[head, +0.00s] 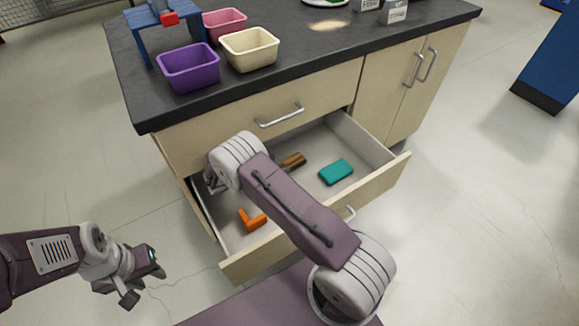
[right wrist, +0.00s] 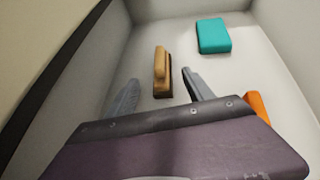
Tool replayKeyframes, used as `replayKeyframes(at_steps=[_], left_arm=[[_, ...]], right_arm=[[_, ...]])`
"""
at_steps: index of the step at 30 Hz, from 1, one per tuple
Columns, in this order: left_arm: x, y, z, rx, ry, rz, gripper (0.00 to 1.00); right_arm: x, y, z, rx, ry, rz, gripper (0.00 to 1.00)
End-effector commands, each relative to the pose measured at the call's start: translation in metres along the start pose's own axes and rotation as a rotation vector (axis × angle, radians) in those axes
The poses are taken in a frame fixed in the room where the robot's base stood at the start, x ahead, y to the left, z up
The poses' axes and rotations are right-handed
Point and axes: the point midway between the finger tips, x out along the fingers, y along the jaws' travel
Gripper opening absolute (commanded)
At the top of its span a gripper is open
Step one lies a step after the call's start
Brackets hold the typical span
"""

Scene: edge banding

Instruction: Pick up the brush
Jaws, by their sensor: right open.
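The brush (head: 293,160) lies in the open lower drawer (head: 365,143). It has a brown body and a lighter wooden part, and my right arm partly covers it in the head view. In the right wrist view the brush (right wrist: 161,68) lies ahead of my right gripper (right wrist: 160,77), lined up with the gap between its two fingers. The right gripper is open and empty; in the head view it is mostly hidden behind its own arm. My left gripper (head: 144,284) is open and empty over the floor, left of the drawer.
A teal block (head: 336,172) lies right of the brush, and an orange angled piece (head: 252,219) lies nearer the drawer front. The drawer walls surround them. The dark countertop (head: 300,60) above holds purple (head: 189,68), cream (head: 250,49) and pink (head: 224,24) bins.

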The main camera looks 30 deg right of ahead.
Motion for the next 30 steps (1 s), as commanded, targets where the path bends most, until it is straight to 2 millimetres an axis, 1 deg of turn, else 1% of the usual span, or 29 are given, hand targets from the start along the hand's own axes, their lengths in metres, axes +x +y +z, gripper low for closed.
replayKeyframes(at_steps=[2,7,9,11,12,16,19,22,28,29,30], left_arm=[[0.004,0.0,0.001,0.0,0.0,0.0,0.36],[0.019,0.0,0.002,0.0,0.0,0.0,0.36],[0.021,0.0,0.002,0.0,0.0,0.0,0.36],[0.02,0.0,0.002,0.0,0.0,0.0,0.36],[0.023,-0.001,0.003,0.0,0.0,0.0,0.36],[0.044,-0.001,0.005,0.0,0.0,0.0,0.36],[0.049,-0.001,0.005,0.0,0.0,0.0,0.36],[0.051,-0.001,0.005,0.0,0.0,0.0,0.36],[0.049,-0.001,0.005,0.0,0.0,0.0,0.36],[0.049,-0.001,0.005,0.0,0.0,0.0,0.36],[0.049,-0.001,0.005,0.0,0.0,0.0,0.36]], right_arm=[[0.006,-0.001,-0.001,0.002,0.001,-0.003,0.61],[0.034,-0.001,-0.004,0.004,0.002,-0.004,0.61],[0.039,-0.001,-0.001,0.003,0.002,-0.003,0.61],[0.04,-0.001,0.0,0.003,0.002,-0.002,0.61],[0.043,-0.001,-0.001,0.003,0.002,-0.003,0.61],[0.069,-0.003,-0.006,0.006,0.003,-0.005,0.61],[0.084,-0.004,-0.003,0.006,0.002,-0.004,0.61],[0.09,-0.003,-0.002,0.005,0.003,-0.003,0.61],[0.09,-0.003,0.0,0.003,0.003,-0.002,0.61],[0.09,-0.003,0.0,0.003,0.003,-0.002,0.52],[0.09,-0.003,0.0,0.003,0.003,-0.002,0.41]])
